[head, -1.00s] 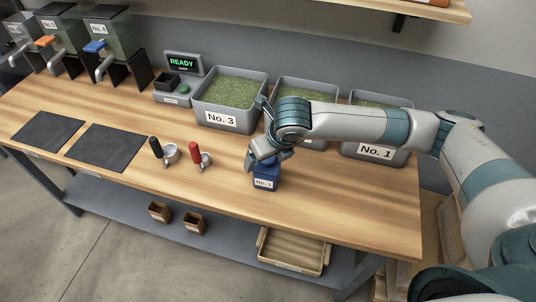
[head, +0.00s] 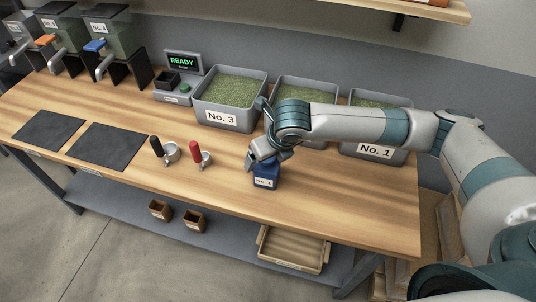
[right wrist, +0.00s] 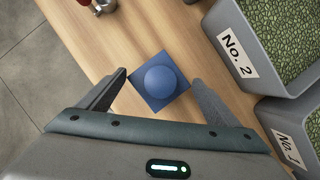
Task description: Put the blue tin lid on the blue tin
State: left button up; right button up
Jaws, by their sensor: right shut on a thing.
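The blue tin (head: 265,182), with a white label, stands upright on the wooden bench, right of the red-handled scoop. The blue tin lid (right wrist: 143,92) is square with a round knob and lies between my right gripper's fingers in the right wrist view. My right gripper (head: 262,161) points down directly over the tin and is shut on the lid; it also shows in the right wrist view (right wrist: 160,78). The lid is at the tin's top, but the fingers partly hide the join, so I cannot tell whether it is fully seated. My left gripper is out of view.
Grey bins of green beans, including No. 3 (head: 222,118) and No. 1 (head: 375,151), stand behind the tin. A black-handled scoop (head: 156,145) and a red-handled scoop (head: 196,153) are to its left. Dark mats (head: 105,148) lie further left. Bench right of the tin is clear.

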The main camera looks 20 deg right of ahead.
dwell(0.4)
jog(key=o, duration=0.9)
jog(key=shift+o, duration=0.2)
jog(key=b+v, duration=0.3)
jog(key=v, duration=1.4)
jog(key=shift+s+r, duration=0.15)
